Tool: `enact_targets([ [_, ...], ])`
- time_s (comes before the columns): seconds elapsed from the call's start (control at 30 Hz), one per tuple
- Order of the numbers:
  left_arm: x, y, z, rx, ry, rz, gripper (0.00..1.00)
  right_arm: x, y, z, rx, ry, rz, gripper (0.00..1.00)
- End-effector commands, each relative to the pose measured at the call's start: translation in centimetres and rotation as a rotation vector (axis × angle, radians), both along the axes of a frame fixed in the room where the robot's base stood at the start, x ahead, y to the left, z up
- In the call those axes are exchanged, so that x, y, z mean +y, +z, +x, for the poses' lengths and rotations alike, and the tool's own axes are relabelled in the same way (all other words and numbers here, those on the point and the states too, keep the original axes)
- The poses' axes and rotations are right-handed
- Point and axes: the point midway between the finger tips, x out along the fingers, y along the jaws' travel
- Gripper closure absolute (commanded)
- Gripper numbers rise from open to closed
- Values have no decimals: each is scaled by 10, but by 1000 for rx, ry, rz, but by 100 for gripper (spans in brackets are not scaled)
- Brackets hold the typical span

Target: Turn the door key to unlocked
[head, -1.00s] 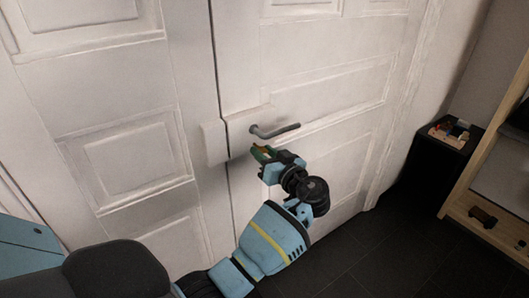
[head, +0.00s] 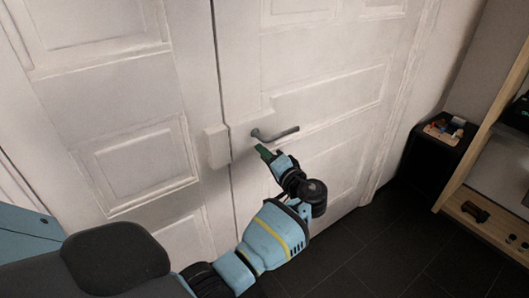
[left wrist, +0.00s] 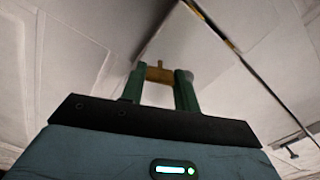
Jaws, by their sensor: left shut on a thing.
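My left gripper (head: 264,152) is at the white door (head: 325,150), just below the grey door handle (head: 274,134). In the left wrist view its two green fingers are shut on the brass door key (left wrist: 159,74). The key lies crosswise between the fingertips, with a short stub pointing toward the door. In the head view the fingers hide the key, so I cannot read its turn angle there. The white lock plate (head: 240,129) sits behind the handle at the door's edge. My right gripper is in neither view.
A white box (head: 216,147) is fixed on the left door leaf beside the seam. The handle sticks out to the right, close above my gripper. A black stand (head: 434,151) with small items and a wooden shelf (head: 492,230) are at the right. Dark floor (head: 385,238) is clear.

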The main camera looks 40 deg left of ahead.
Motion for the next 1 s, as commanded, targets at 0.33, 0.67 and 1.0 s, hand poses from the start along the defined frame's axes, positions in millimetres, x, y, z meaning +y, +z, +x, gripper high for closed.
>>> enact_targets([
  [0.33, 0, 1, 0, 252, 1, 75, 92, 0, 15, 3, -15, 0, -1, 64],
  [0.67, 0, 0, 0, 369, 1, 109, 92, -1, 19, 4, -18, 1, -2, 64],
  [1.0, 0, -1, -1, 391, 2, 115, 92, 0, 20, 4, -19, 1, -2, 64],
])
